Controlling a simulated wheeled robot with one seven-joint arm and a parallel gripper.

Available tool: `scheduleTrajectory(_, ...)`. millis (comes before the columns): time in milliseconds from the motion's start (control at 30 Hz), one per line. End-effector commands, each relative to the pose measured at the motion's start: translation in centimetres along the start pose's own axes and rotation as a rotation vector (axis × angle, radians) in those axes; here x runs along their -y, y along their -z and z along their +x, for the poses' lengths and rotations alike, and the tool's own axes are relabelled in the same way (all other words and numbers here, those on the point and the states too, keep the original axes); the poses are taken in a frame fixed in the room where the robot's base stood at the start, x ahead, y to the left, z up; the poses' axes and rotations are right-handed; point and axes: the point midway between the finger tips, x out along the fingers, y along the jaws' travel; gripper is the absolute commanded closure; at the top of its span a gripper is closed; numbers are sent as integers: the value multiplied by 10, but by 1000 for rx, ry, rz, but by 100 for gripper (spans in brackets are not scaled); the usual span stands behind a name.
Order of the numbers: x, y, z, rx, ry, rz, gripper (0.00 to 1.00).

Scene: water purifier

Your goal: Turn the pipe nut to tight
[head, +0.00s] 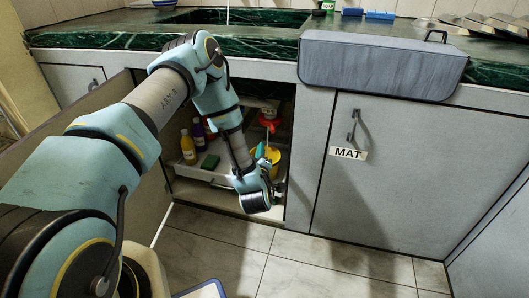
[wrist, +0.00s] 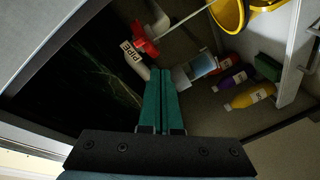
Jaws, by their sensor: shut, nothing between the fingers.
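The red pipe nut (wrist: 145,39) sits on a white pipe (wrist: 158,19) in the wrist view, beside a white tag reading PIPE (wrist: 132,52). In the head view the red nut (head: 270,118) shows inside the open cabinet under the sink. My gripper (wrist: 161,75) has its two teal fingers together with nothing between them. The fingertips point toward the pipe, just below the nut in the wrist view. I cannot tell whether they touch the pipe.
A yellow bucket (wrist: 228,14), bottles (wrist: 250,96) and a green sponge (head: 210,162) are in the cabinet. A grey-blue cylinder (wrist: 201,66) lies near the fingertips. The open door (head: 95,100) is left; the closed MAT door (head: 390,190) is right.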

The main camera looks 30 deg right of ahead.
Motion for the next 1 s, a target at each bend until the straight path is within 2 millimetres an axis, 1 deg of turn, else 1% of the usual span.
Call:
scheduleTrajectory(33,18,-1,1,9,-12,-117,100)
scheduleTrajectory(100,20,6,-2,32,-35,-274,100)
scheduleTrajectory(233,19,18,-9,70,-69,-500,100)
scheduleTrajectory(300,17,23,-12,86,-81,-581,100)
scheduleTrajectory(400,15,27,-14,99,-92,-646,100)
scheduleTrajectory(533,11,29,-9,104,-97,-666,100)
scheduleTrajectory(667,9,28,9,102,-98,-665,100)
scheduleTrajectory(1000,2,22,78,101,-97,-662,100)
